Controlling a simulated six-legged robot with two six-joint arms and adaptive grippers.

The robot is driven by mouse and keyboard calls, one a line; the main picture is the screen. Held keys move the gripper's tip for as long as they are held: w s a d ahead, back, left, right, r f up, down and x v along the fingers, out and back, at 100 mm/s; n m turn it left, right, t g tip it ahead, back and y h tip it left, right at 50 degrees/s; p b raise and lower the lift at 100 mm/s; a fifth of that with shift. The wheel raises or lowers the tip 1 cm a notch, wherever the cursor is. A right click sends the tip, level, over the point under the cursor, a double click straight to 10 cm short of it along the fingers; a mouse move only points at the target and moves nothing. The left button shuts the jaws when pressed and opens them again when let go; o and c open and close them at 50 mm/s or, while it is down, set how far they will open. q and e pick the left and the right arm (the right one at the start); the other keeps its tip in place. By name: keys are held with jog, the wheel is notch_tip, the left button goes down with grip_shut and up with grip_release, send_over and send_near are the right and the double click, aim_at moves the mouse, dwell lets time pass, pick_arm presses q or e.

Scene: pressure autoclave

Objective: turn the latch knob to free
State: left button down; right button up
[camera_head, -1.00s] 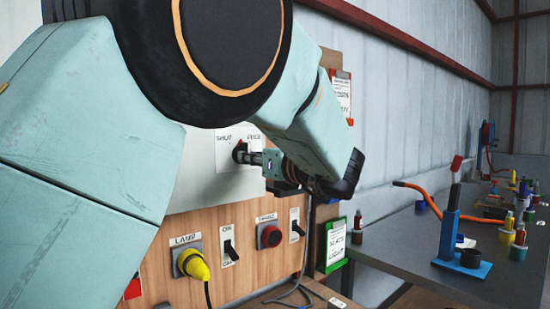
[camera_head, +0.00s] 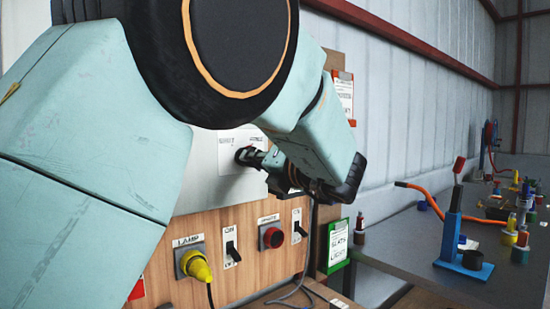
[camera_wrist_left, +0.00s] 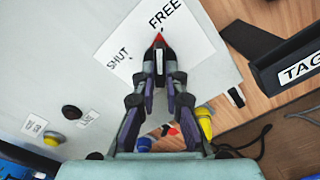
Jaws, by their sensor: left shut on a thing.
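The latch knob (camera_wrist_left: 160,42) is dark with a red tip, on a light panel with a white label (camera_wrist_left: 152,42) reading SHUT and FREE. In the left wrist view its red tip points up toward the word FREE. My left gripper (camera_wrist_left: 160,75) is shut on the knob, one finger on each side. In the head view the left gripper (camera_head: 260,158) reaches the panel from the right, and its fingers hide much of the knob (camera_head: 245,155). My right gripper is in neither view.
Below the panel, a wooden board carries a yellow plug (camera_head: 197,266) marked LAMP, a toggle switch (camera_head: 231,252), a red button (camera_head: 272,237) and another switch (camera_head: 297,226). A grey bench (camera_head: 400,245) with a blue stand (camera_head: 452,240) is at right.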

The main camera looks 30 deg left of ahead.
pick_arm(q)
jog(key=shift+d+r+m, duration=0.1)
jog(key=shift+r+m, duration=0.2)
jog(key=shift+m, duration=0.2)
jog(key=c, duration=1.4)
grip_release()
jog(key=shift+d+f, duration=0.1)
jog(key=shift+d, duration=0.1)
jog(key=shift+a, duration=0.1)
jog(key=shift+a, duration=0.15)
notch_tip(320, 180, up, 10)
